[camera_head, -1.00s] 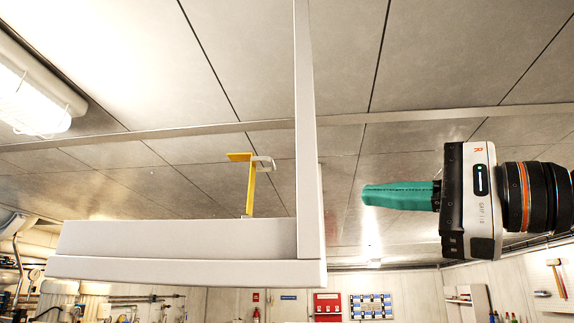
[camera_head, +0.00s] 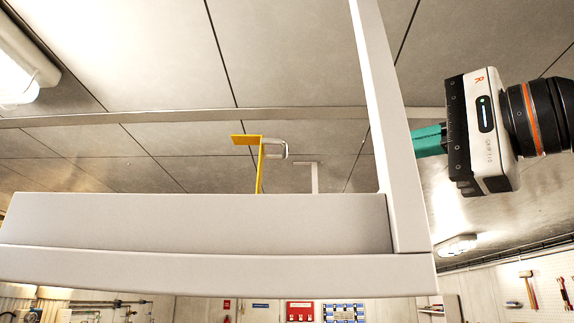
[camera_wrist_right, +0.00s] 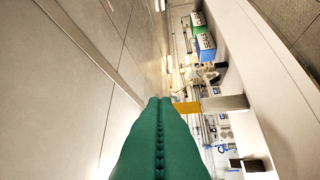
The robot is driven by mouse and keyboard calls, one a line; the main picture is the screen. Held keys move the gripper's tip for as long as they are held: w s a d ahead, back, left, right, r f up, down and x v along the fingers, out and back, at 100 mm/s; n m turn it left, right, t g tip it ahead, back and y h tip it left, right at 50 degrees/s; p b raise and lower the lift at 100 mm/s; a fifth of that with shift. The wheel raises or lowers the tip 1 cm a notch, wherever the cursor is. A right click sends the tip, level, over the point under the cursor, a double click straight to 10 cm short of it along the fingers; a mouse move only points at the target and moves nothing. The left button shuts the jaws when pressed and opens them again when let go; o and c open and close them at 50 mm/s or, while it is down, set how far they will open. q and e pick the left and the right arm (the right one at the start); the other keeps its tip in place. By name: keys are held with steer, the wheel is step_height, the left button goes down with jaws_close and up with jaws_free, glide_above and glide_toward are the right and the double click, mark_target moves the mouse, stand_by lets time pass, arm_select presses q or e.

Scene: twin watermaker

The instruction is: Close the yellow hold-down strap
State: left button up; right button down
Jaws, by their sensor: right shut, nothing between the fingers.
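The yellow strap (camera_head: 260,168) stands up behind the front lip of a white shelf, with a flat yellow tab at its top pointing left. A pale grey hooked handle (camera_head: 279,149) is on its right side. My right gripper (camera_head: 418,142) has green fingers and is shut and empty. It is right of the strap and apart from it, its tips reaching the white post, which may hide their ends. In the right wrist view the shut fingers (camera_wrist_right: 158,102) point ahead, with the yellow tab (camera_wrist_right: 187,107) just beyond their tips to the right. My left gripper is out of view.
The white post (camera_head: 385,130) stands between my right gripper and the strap in the head view. The white shelf lip (camera_head: 210,272) crosses below. Blue and green boxes (camera_wrist_right: 206,48) show in the right wrist view. Open space lies above the shelf.

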arm_select(q)
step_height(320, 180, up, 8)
steer(key=p, duration=0.7)
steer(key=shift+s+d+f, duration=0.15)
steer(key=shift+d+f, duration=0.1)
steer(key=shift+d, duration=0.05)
arm_select(e)
steer(key=w+a+r, duration=0.3)
steer(key=w+a, duration=0.2)
steer(key=a, duration=0.4)
steer(key=shift+a, duration=0.4)
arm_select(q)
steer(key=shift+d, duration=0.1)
arm_select(e)
steer(key=shift+w+f, duration=0.15)
steer(key=shift+w, duration=0.2)
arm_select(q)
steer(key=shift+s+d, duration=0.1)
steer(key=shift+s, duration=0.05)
arm_select(e)
steer(key=shift+s+a+r, duration=0.1)
steer(key=shift+s+r, duration=0.05)
steer(key=shift+r, duration=0.05)
